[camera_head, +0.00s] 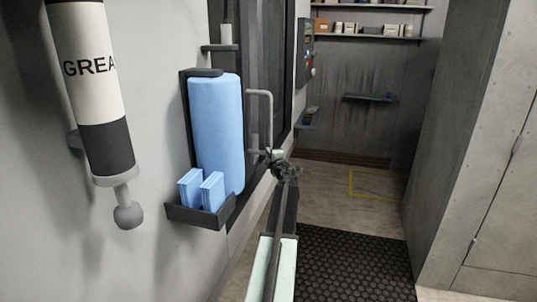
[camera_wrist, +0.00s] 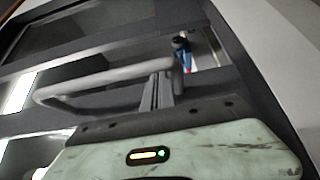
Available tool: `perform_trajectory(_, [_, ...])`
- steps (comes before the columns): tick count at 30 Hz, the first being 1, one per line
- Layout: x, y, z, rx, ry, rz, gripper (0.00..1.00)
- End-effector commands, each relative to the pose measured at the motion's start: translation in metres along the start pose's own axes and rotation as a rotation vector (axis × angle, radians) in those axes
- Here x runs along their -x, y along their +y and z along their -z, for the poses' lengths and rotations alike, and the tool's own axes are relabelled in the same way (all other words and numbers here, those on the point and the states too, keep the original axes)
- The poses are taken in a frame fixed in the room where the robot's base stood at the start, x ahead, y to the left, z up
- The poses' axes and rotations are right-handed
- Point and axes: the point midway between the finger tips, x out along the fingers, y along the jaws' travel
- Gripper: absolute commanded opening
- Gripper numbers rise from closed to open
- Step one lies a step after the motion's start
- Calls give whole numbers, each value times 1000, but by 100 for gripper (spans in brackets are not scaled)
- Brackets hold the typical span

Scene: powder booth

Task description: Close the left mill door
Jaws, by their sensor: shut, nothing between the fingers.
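A dark-framed door panel (camera_head: 278,60) of the machine stands along the left wall, seen at a steep angle. A grey D-shaped handle (camera_head: 270,115) stands out from it. My gripper (camera_head: 281,160) is shut and empty, close to the handle's lower end. In the wrist view the handle (camera_wrist: 95,88) runs across the dark frame, and my shut fingers (camera_wrist: 164,88) are beside its right end. I cannot tell whether they touch it. The door's far edge is hidden, so how far it stands open is unclear.
A blue roll (camera_head: 216,130) in a dark wall holder and a grease tube (camera_head: 92,95) hang at the left. A grey cabinet (camera_head: 477,150) stands at the right. A black mat (camera_head: 350,262) covers the near floor. Shelves (camera_head: 372,35) line the back wall.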

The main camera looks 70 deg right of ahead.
Motion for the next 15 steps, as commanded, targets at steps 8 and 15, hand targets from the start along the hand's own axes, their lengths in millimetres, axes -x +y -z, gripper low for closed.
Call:
perform_trajectory(8, [-18,0,-11,0,0,0,0])
perform_trajectory(15, [-69,0,-45,0,-1,0,0])
